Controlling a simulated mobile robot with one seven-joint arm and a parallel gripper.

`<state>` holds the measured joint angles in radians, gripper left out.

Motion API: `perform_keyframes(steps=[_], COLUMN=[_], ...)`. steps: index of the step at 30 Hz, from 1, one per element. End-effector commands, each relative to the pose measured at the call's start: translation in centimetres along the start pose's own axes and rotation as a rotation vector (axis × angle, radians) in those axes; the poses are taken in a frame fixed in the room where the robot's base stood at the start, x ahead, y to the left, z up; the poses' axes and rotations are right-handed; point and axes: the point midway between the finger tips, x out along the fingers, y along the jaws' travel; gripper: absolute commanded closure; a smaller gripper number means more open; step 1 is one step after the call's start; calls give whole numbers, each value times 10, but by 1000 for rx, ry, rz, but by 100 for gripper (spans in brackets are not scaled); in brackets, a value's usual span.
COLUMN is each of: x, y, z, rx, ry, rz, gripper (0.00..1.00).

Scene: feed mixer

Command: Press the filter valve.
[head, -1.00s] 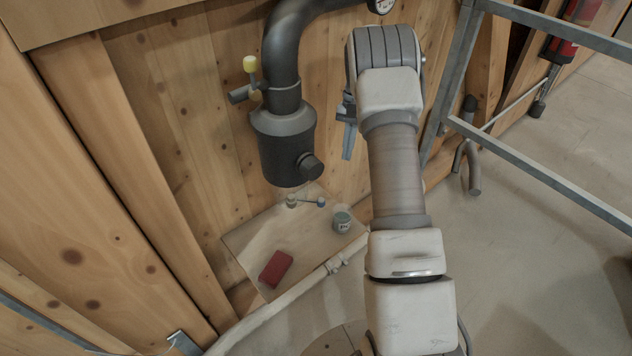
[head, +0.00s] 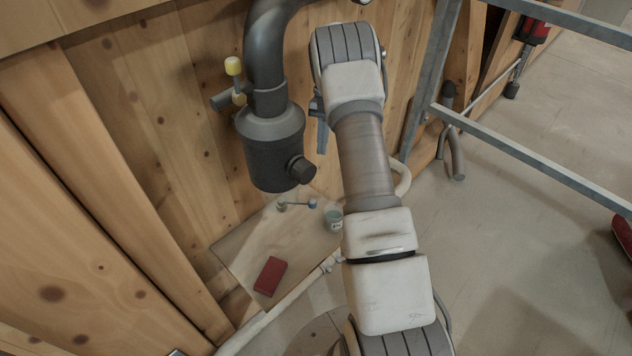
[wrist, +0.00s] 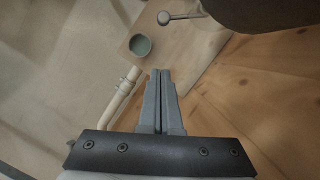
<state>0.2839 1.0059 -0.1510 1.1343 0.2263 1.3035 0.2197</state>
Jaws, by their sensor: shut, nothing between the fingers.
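A dark grey filter canister (head: 272,150) hangs from a thick bent pipe (head: 265,50) on the wooden wall in the head view. A black knob (head: 303,169) sticks out at its lower right. A small valve with a yellow knob (head: 233,66) sits on the pipe just above the canister. My gripper (head: 322,137) is right of the canister, apart from it and partly hidden behind my arm. In the wrist view my gripper (wrist: 160,73) is shut and empty, pointing away from the camera. The canister's dark underside (wrist: 262,12) fills that view's top right corner; the yellow knob is out of that view.
Below the canister, a board (head: 245,245) holds a red block (head: 270,276), a small cup (head: 333,219) and a two-ended rod (head: 297,205). A grey metal frame (head: 530,155) stands at the right. Open floor lies beyond it.

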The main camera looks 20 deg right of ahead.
Motion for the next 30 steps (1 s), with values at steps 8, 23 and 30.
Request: perform_keyframes(steps=[8,23,30], x=[39,111,118], y=[0,-1,0], z=[0,21,34], rx=[-1,-1,-1], ry=[-4,0,0], rz=[1,0,0], gripper=[100,100,100])
